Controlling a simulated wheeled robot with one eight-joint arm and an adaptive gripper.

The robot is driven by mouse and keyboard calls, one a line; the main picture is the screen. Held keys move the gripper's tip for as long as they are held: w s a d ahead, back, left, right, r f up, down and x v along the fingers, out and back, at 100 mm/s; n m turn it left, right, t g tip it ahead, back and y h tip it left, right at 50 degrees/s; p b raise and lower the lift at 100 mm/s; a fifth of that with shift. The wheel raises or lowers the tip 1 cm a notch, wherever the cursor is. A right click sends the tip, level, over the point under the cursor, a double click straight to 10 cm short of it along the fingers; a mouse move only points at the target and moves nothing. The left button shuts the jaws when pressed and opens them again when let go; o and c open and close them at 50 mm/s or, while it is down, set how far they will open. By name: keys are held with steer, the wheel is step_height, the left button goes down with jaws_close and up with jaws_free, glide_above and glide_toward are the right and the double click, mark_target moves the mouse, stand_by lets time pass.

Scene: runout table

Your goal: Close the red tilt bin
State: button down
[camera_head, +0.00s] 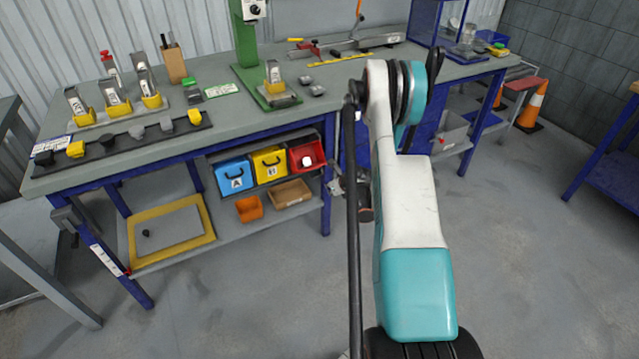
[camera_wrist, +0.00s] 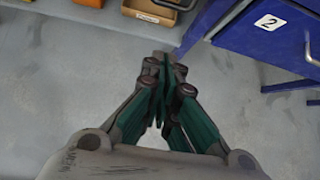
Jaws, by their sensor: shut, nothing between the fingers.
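The red tilt bin (camera_head: 308,157) is at the right end of a row of three bins under the workbench. It is tilted open, and a white object shows inside it. The blue bin (camera_head: 234,175) and the yellow bin (camera_head: 270,164) stand to its left with their fronts upright. My gripper (camera_wrist: 165,62) is shut and empty in the wrist view, above the floor in front of the bench. In the head view it is mostly hidden behind my arm, to the right of the red bin and apart from it. The red bin does not show clearly in the wrist view.
An orange tray (camera_head: 249,209) and a cardboard-coloured tray (camera_head: 286,194) sit on the shelf below the bins. A blue bench leg (camera_head: 326,190) stands right of them. A blue cabinet (camera_wrist: 265,40) is close on the right in the wrist view. The floor in front is clear.

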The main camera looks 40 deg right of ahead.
steer(key=s+f+x, duration=0.1)
steer(key=x, duration=1)
steer(key=shift+w+d+r+b, duration=0.1)
steer(key=shift+w+r+b, duration=0.15)
steer(key=shift+r, duration=0.45)
steer(key=shift+w+d+r+b, duration=0.15)
steer(key=shift+w+r, duration=0.25)
steer(key=shift+r, duration=0.35)
steer(key=shift+w+r+b, duration=0.2)
steer(key=shift+w+r, duration=0.1)
steer(key=shift+r, duration=0.4)
steer(key=shift+r, duration=0.2)
